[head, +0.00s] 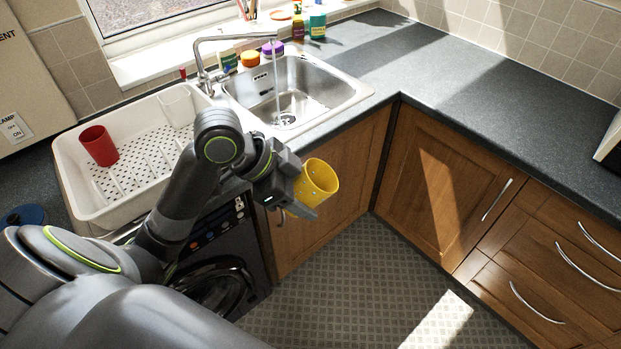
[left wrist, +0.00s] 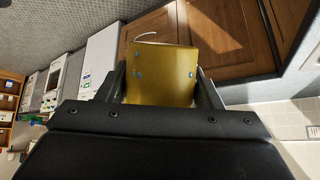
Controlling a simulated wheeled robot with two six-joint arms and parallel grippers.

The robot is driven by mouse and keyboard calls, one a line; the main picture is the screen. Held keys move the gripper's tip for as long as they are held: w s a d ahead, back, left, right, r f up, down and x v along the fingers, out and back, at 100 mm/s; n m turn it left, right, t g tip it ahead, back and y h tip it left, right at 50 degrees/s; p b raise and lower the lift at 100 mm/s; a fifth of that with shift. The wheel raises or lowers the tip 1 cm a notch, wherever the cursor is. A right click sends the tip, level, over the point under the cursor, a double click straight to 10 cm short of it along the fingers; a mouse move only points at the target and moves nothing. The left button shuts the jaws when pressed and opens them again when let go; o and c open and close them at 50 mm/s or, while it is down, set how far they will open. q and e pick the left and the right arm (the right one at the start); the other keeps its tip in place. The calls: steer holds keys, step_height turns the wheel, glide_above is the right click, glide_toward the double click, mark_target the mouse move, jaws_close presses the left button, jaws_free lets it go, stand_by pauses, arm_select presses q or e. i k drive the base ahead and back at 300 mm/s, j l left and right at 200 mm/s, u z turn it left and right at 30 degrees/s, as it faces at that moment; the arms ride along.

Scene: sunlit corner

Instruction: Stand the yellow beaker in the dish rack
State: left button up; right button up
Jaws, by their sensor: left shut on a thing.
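The yellow beaker (head: 319,177) is held in my left gripper (head: 305,192), in front of the sink cabinet and below the worktop edge. Its open mouth faces up and is tilted. In the left wrist view the beaker (left wrist: 160,75) sits between the two fingers of my left gripper (left wrist: 163,88), which are shut on it. The white dish rack (head: 127,212) stands on the worktop at the left, with a slotted floor and upright prongs. My left forearm covers part of its right side. My right gripper is not in view.
A red cup (head: 98,146) stands in the rack's left part. The steel sink (head: 340,97) is right of the rack, with water running from its tap (head: 203,60). Bottles and jars line the back. A dark-fronted washing machine (head: 222,240) is below the rack.

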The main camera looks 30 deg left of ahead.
mark_target(154, 136)
steer(key=j+u, duration=0.2)
steer(key=k+j+u, duration=0.2)
steer(key=j, duration=0.25)
steer(key=i+j+u, duration=0.25)
steer(key=j, duration=0.3)
steer(key=i+j, duration=0.15)
steer(key=i, duration=0.15)
